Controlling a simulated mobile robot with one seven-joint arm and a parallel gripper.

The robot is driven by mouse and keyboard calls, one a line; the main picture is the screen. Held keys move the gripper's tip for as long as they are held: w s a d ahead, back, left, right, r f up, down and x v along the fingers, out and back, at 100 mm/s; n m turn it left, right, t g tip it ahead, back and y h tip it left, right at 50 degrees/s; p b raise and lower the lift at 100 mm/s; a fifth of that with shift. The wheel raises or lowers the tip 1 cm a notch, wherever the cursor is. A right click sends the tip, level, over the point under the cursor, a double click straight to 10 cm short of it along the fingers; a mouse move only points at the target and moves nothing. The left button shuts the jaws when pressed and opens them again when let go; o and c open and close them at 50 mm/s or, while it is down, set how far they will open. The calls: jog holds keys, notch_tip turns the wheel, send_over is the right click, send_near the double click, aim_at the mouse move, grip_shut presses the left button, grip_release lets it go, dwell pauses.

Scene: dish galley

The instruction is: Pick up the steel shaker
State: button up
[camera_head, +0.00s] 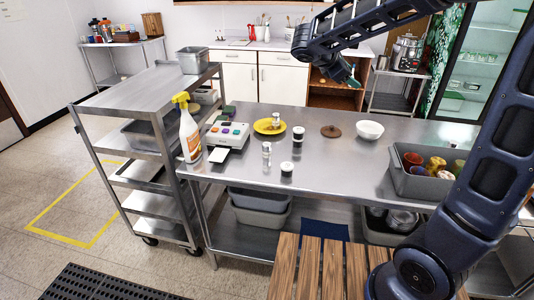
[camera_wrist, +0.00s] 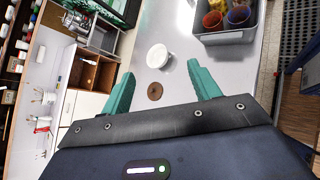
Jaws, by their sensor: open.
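A small silvery shaker (camera_head: 267,150) stands upright on the steel table (camera_head: 330,160), left of the middle; it looks like the steel shaker. A similar small shaker (camera_head: 275,119) stands on the yellow plate (camera_head: 262,127); at this size I cannot tell their materials apart. My gripper (camera_head: 352,78) is raised beyond the table's far side, well away from the shakers. In the wrist view my gripper (camera_wrist: 161,70) has its teal fingers wide apart with nothing between them. No shaker shows there.
A white bowl (camera_head: 369,130) and a brown disc (camera_head: 331,131) lie right of the jars. A grey bin (camera_head: 420,185) of cups stands at the table's right. A spray bottle (camera_head: 189,132) and a keyed device (camera_head: 228,134) stand left. Bare steel lies right of the front jar.

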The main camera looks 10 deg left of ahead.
jog(key=s+a+f+n+t+y, duration=0.15)
jog(key=a+n+t, duration=0.4)
jog(key=a, duration=1.05)
jog(key=s+a+f+n+t+y, duration=0.15)
jog(key=a+n+t, duration=0.4)
jog(key=a, duration=0.95)
jog(key=n+g, duration=0.1)
jog(key=g, duration=0.1)
send_near(269, 148)
jog(key=shift+w+a+f, duration=0.15)
jog(key=shift+w+f, duration=0.45)
jog(key=shift+w+a+f, duration=0.15)
jog(key=shift+w+f, duration=0.4)
jog(key=shift+w, duration=0.05)
jog(key=shift+w+f, duration=0.1)
jog(key=shift+f, duration=0.05)
jog(key=shift+w+d, duration=0.1)
jog(key=shift+w, duration=0.15)
jog(key=x, duration=1)
jog(key=shift+w, duration=0.1)
jog(key=c, duration=1.1)
